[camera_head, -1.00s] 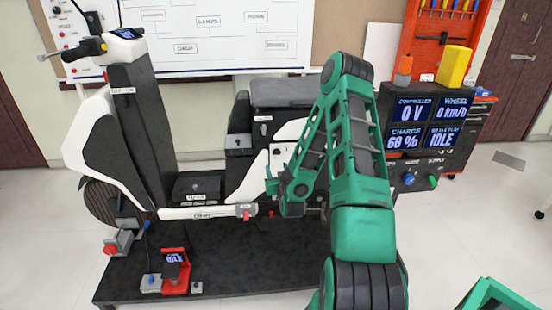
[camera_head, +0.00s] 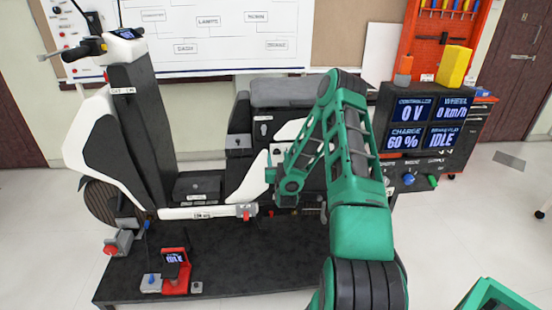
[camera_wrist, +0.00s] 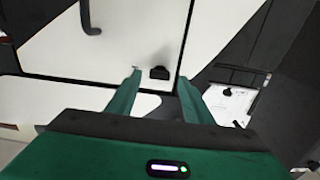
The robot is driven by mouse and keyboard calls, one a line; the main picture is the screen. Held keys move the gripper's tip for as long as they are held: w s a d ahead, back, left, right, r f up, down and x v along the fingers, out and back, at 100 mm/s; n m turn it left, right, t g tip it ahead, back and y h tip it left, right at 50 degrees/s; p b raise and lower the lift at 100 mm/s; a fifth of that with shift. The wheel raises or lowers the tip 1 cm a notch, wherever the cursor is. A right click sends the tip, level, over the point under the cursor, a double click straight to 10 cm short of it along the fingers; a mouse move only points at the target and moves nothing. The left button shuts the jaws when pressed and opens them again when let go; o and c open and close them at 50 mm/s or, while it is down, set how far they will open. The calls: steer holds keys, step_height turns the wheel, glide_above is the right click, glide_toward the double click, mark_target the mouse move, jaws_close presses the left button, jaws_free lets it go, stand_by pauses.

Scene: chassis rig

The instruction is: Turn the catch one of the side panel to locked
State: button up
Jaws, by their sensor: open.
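In the wrist view the white side panel (camera_wrist: 120,42) fills the upper middle. A small black catch (camera_wrist: 159,72) sits near its lower right corner, beside the dark seam. I cannot read a label that says which catch it is, or whether it is locked. My gripper (camera_wrist: 160,76) is open, its two green fingers pointing at the panel with the catch showing between their tips. Whether the fingers touch the panel is unclear. In the head view my gripper (camera_head: 271,175) is in front of the scooter's side panel (camera_head: 277,152), below the seat, and my arm hides the rear part.
The scooter's seat (camera_head: 288,93) is above my gripper, and the white lower rail with a red-ended part (camera_head: 247,213) is below left. A dark handle (camera_wrist: 90,18) is at the wrist view's upper left. The screen console (camera_head: 425,135) stands right of my arm. The black platform (camera_head: 230,265) lies beneath.

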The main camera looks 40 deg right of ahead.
steer(key=shift+x, duration=0.8)
steer(key=shift+c, duration=0.6)
steer(key=c, duration=1)
steer(key=shift+o, duration=0.4)
